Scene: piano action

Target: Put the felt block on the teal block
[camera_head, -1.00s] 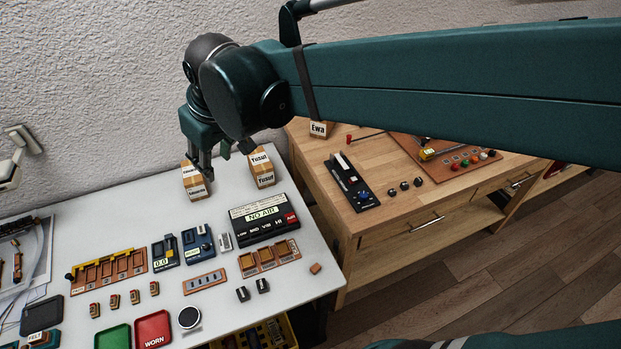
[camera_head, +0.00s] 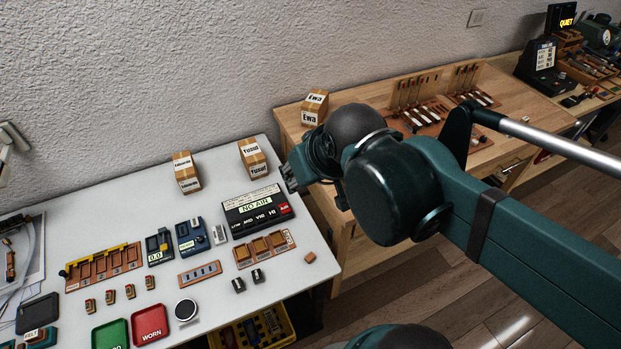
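A small block with a label reading FELT (camera_head: 38,336) sits at the bottom left of the white table, partly cut off by the picture edge. It appears to have layered colours, too small to make out well. I cannot pick out the teal block for certain; a bit of teal (camera_head: 7,345) shows at the bottom left corner, beside the felt block.
Two cardboard boxes (camera_head: 186,172) (camera_head: 254,158) stand at the back of the white table. A green tray (camera_head: 110,335) and a red tray (camera_head: 150,325) lie near its front edge. A small orange-brown block (camera_head: 310,257) lies near the right edge. A wooden bench stands to the right.

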